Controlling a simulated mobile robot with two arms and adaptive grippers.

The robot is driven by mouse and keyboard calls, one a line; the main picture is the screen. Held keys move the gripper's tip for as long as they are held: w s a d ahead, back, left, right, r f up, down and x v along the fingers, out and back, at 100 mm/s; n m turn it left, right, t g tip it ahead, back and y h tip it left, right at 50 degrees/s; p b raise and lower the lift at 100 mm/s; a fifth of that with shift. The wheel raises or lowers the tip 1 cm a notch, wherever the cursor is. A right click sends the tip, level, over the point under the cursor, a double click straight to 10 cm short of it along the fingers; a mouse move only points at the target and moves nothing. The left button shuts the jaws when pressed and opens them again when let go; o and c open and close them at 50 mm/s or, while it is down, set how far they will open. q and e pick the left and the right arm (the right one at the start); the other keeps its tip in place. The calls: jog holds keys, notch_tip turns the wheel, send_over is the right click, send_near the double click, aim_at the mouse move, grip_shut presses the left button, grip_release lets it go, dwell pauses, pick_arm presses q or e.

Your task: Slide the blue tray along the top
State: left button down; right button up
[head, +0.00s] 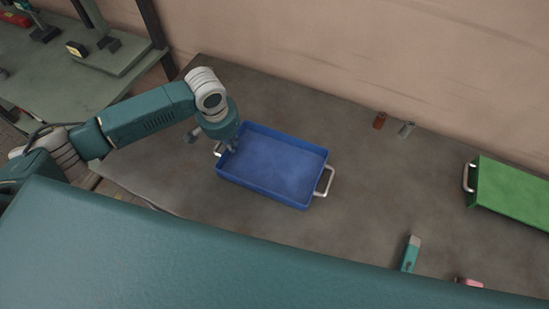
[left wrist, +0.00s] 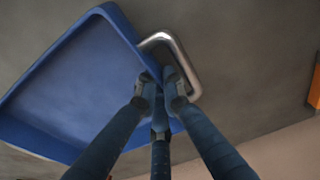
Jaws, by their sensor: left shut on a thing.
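The blue tray (head: 273,166) lies flat and empty on the grey top (head: 350,225), with a metal handle at each short end. My left gripper (head: 227,147) is at the tray's left end. My right gripper is not in view.
A green tray (head: 512,190) with a handle stands at the right. A brown-red item (head: 379,120) and a grey cylinder (head: 406,129) stand near the wall. A teal and grey item (head: 411,253) and a pink item (head: 470,282) lie near the front edge. The top between the trays is clear.

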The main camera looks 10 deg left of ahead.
aim_at(216, 165)
pick_arm(q)
jog(key=shift+s+a+r+p, duration=0.1)
jog(key=shift+s+a+p, duration=0.15)
jog(key=shift+s+p, duration=1)
jog(key=shift+s+a+p, duration=0.3)
jog(key=shift+s+p, duration=0.65)
jog(key=shift+s, duration=0.55)
jog(key=shift+s+a+r+p, duration=0.1)
jog(key=shift+s+a+p, duration=0.15)
jog(key=shift+s+p, duration=1)
jog(key=shift+s+a+f+p, duration=0.1)
jog(key=shift+s+a+p, duration=0.05)
jog(key=shift+s, duration=0.55)
jog(key=shift+s+a+f+p, duration=0.1)
jog(key=shift+s+p, duration=0.05)
jog(key=shift+s, duration=0.55)
jog(key=c, duration=1.8)
grip_release()
jog(key=shift+r, duration=0.1)
jog(key=r, duration=0.4)
jog(key=s+r, duration=0.1)
jog(key=r, duration=0.6)
jog(key=shift+s+a+r, duration=0.15)
jog(key=shift+s+r, duration=0.2)
jog(key=shift+r, duration=0.05)
